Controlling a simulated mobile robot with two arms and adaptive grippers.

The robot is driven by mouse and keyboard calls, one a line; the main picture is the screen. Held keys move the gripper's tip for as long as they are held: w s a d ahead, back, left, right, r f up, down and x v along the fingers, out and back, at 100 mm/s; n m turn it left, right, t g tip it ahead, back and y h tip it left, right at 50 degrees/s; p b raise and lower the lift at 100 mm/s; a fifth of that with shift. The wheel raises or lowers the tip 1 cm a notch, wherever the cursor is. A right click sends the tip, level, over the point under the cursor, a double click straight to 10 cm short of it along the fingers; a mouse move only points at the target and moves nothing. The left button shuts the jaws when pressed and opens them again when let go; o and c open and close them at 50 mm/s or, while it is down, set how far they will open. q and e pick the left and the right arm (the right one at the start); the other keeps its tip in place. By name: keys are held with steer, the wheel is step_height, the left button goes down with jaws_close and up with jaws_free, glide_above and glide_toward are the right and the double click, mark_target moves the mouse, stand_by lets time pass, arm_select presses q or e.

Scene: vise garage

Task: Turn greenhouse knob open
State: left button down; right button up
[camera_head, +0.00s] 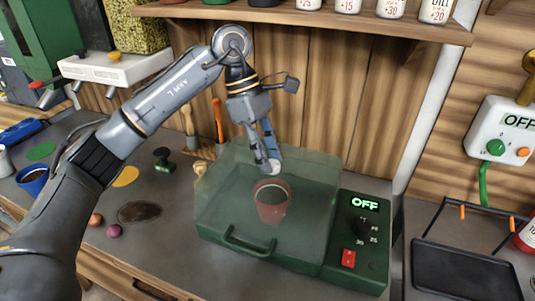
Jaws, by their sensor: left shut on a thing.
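The greenhouse (222,228) is a dark green box with a clear, tinted lid (315,190), which is down over a reddish pot (272,203). A green handle (248,243) is on its front. Its right panel has a display (364,204) reading OFF, a dark dial (363,228) with numbers around it and a red switch (348,258). My left gripper (271,160) points down at the lid's top, shut on a small pale round knob (275,168) there. The fingers partly hide this knob, and its turn angle cannot be told. My right gripper is not in view.
A wooden shelf with paint-like cans (390,8) hangs above. A white control box (505,135), also reading OFF, is on the right wall. A black tray (465,270) lies at lower right. Small balls (115,231) and a dark patch (139,212) are left of the greenhouse.

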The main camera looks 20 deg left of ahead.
arm_select(q)
steer(key=shift+m, duration=0.4)
steer(key=c, duration=1)
jaws_free()
steer(key=v, duration=1.2)
steer(key=shift+w, duration=0.3)
steer(key=shift+s+d+f, duration=0.1)
steer(key=shift+d, duration=0.05)
